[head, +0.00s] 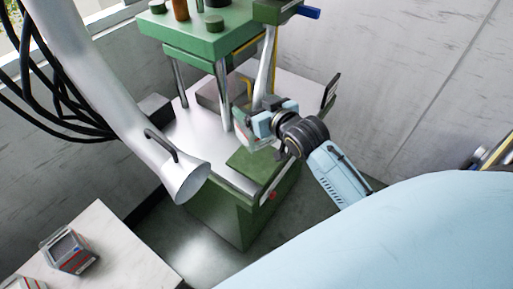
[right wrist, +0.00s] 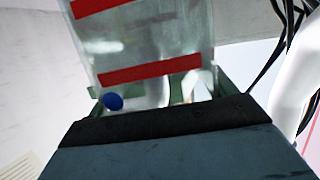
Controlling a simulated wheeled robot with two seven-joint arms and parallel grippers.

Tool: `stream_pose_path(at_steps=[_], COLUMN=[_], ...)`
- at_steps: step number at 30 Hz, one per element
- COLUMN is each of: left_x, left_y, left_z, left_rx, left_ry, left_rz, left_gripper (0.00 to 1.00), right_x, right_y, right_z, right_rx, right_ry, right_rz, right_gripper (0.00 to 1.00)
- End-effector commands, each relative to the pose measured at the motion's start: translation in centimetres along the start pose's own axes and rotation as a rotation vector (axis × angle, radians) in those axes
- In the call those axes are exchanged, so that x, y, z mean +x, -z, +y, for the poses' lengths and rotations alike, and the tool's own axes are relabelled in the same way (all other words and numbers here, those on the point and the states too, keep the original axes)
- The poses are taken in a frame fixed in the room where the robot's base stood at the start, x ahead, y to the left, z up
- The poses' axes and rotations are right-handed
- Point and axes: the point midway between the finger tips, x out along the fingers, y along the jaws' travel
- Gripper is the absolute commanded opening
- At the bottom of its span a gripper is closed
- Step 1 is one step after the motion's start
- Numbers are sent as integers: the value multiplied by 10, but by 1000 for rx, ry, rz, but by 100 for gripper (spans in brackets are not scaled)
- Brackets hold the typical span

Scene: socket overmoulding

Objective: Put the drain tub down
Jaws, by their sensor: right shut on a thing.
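My right gripper (head: 262,121) is shut on the drain tub (head: 244,136), which is small and pale in the head view and partly hidden by the gripper. In the right wrist view the drain tub (right wrist: 145,45) fills the upper middle; it looks translucent grey with two red bands and appears tilted. In the head view gripper and tub are in front of the green press, over its pale work surface (head: 190,137). I cannot tell whether the tub touches anything beneath it. My left gripper is not in view.
The green press (head: 210,42) stands on metal columns behind the gripper. A white extraction arm with a flared hood (head: 187,183) hangs to the left. Grey boxes with red trim, one being this box (head: 70,252), stand on a pale table (head: 110,235) at lower left.

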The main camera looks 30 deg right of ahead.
Motion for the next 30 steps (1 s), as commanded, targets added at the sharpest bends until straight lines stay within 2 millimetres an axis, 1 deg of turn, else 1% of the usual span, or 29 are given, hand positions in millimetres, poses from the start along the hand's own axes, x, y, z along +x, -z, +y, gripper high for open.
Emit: stream_pose_path(at_steps=[6, 9, 11, 14, 18, 21, 30], left_x=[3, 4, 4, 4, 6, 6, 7], left_y=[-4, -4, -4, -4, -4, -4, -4], left_z=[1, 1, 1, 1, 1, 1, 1], left_rx=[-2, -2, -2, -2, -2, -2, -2], left_ry=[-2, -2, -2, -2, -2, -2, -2], left_rz=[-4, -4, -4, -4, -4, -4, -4], left_gripper=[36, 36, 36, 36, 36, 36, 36], right_x=[11, 15, 16, 19, 25, 27, 27], right_y=[-40, -53, -56, -67, -87, -93, -94], right_z=[2, 2, 2, 2, 2, 1, 1], right_rx=[2, 2, 1, 2, 3, 2, 1], right_ry=[-4, -4, -4, -3, -3, -3, -3], right_rz=[-7, -5, -3, -5, -5, -3, -2], right_gripper=[48, 48, 48, 48, 48, 48, 48])
